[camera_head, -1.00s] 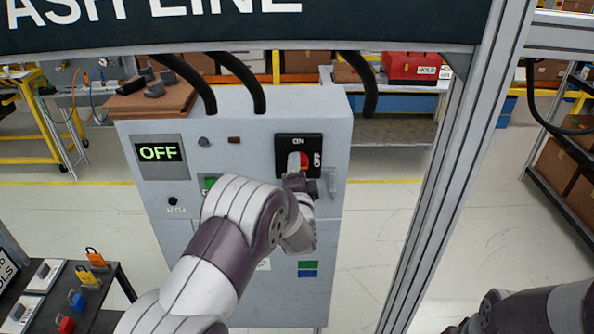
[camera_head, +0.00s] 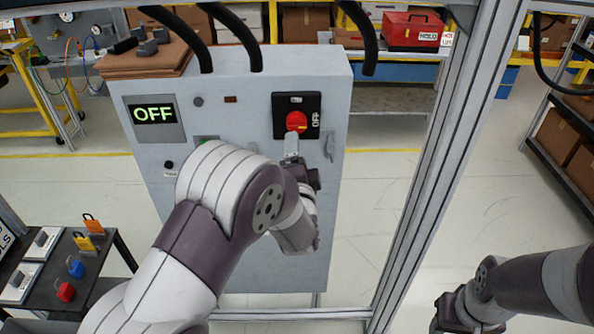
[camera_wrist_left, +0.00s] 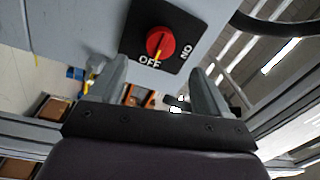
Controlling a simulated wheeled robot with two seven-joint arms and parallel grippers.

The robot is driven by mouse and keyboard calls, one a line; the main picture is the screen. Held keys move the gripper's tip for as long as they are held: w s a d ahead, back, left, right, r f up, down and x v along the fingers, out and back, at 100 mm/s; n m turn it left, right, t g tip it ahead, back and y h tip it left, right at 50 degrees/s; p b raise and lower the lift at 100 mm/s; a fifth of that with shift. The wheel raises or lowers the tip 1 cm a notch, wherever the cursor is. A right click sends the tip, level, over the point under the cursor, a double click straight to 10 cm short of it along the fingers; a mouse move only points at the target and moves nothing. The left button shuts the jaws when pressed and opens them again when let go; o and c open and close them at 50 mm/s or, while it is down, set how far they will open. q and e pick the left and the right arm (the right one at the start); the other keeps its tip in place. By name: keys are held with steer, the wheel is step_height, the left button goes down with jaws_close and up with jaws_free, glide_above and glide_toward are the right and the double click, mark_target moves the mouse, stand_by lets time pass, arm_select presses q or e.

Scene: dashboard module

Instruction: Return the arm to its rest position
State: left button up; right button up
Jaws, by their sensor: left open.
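My left gripper (camera_head: 291,150) is just below and in front of the red rotary switch (camera_head: 297,121) on the grey cabinet (camera_head: 240,95). In the left wrist view its two fingers (camera_wrist_left: 162,78) stand apart with nothing between them. The red knob (camera_wrist_left: 160,43) is beyond the fingertips, and its yellow mark points to OFF. The cabinet's display (camera_head: 154,114) reads OFF in green. My left arm hides part of the cabinet front. My right gripper (camera_head: 455,314) is at the lower right, and its fingers cannot be made out.
A metal frame post (camera_head: 436,165) stands right of the cabinet. A dark table (camera_head: 93,262) at lower left holds coloured padlocks (camera_head: 76,268). Black cables (camera_head: 240,38) come down onto the cabinet top. A shelf with boxes (camera_head: 563,140) is at far right. Floor between post and shelf is clear.

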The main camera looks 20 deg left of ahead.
arm_select(q)
steer(key=shift+v, duration=1.85)
